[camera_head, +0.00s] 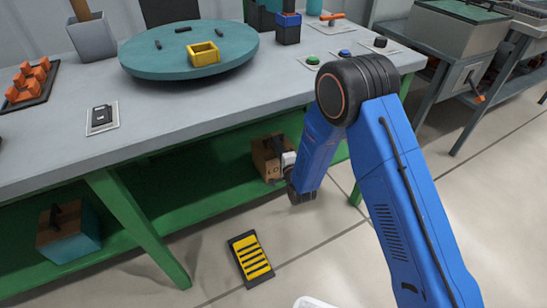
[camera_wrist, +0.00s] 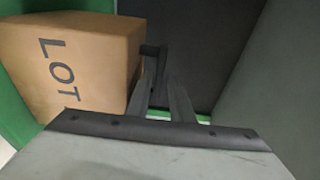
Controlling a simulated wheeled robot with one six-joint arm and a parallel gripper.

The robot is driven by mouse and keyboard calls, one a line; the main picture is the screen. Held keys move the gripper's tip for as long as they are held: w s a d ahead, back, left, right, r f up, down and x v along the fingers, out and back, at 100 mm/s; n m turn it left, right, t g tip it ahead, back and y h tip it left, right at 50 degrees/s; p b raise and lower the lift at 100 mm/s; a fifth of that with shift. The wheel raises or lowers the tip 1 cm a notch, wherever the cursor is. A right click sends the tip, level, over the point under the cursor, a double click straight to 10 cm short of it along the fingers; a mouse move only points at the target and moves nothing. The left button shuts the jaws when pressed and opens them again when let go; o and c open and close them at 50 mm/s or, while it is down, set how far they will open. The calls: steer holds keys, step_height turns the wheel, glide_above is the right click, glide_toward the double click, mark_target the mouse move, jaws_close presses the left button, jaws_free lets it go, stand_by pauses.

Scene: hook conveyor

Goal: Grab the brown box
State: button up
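The brown box (camera_head: 267,158) sits on the green lower shelf under the workbench, partly hidden by my arm's end in the head view. A dark handle-like piece shows at its top. In the wrist view the brown box (camera_wrist: 75,60) fills the left side, with "LOT" lettering turned sideways. My gripper's dark fingers (camera_wrist: 163,88) are close together beside the box's handle side. A dark piece of the handle appears to lie at the fingertips. I cannot tell whether the fingers are closed on it. In the head view my gripper (camera_head: 286,161) reaches the box from the right.
The grey workbench top (camera_head: 170,115) and a green leg (camera_head: 135,225) frame the shelf (camera_head: 195,190). A teal box with brown top (camera_head: 68,235) stands at the shelf's left. A yellow-striped black plate (camera_head: 250,260) lies on the floor. Floor at the right is clear.

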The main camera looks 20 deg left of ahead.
steer(key=shift+x, duration=2.25)
jaws_close()
